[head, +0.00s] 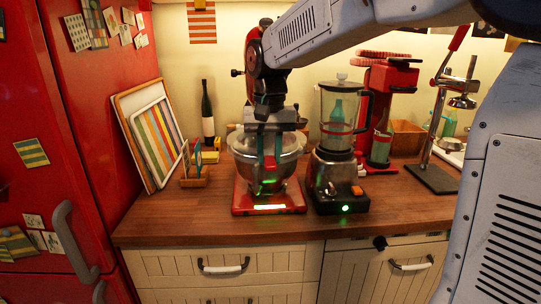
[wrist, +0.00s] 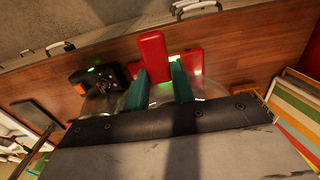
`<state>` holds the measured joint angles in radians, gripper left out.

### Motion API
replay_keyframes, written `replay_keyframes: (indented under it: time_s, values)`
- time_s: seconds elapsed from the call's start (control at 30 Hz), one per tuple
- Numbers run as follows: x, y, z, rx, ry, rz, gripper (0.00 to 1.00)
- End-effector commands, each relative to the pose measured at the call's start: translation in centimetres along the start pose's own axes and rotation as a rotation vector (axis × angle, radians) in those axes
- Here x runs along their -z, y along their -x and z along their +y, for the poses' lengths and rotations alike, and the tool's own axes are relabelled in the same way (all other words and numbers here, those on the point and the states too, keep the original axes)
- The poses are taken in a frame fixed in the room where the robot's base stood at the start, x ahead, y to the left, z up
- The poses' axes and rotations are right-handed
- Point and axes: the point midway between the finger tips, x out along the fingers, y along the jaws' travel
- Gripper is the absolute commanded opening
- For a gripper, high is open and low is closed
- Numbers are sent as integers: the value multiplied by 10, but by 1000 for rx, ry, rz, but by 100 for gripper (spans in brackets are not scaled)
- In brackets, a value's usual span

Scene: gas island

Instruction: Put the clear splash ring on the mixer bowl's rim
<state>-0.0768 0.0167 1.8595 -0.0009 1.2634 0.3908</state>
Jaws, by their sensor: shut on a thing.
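The mixer's bowl (head: 243,160) stands on the red mixer base (head: 244,204), which has a lit strip at its front. My gripper (head: 269,180) points down over the bowl, its teal fingers in front of it. In the wrist view the two teal fingers (wrist: 160,88) stand either side of a red block (wrist: 152,52), which seems to be the grip of the clear splash ring. Clear curved edges (wrist: 206,86) show beside the fingers. Ring and bowl overlap in both views, so I cannot tell whether the ring touches the rim.
A blender (head: 337,135) with a black base and green light stands close at the mixer's right. A red machine (head: 388,100) and a metal press stand further right. Striped boards (head: 155,140) and a dark bottle (head: 207,115) are at the left. The front counter strip is clear.

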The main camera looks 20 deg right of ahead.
Motion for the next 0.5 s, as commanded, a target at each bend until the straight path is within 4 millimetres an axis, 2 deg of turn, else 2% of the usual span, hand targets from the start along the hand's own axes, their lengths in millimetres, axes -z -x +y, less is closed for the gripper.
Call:
replay_keyframes:
  time_s: [0.5]
  values:
    - [42, -3, 0, 0, -1, 0, 2]
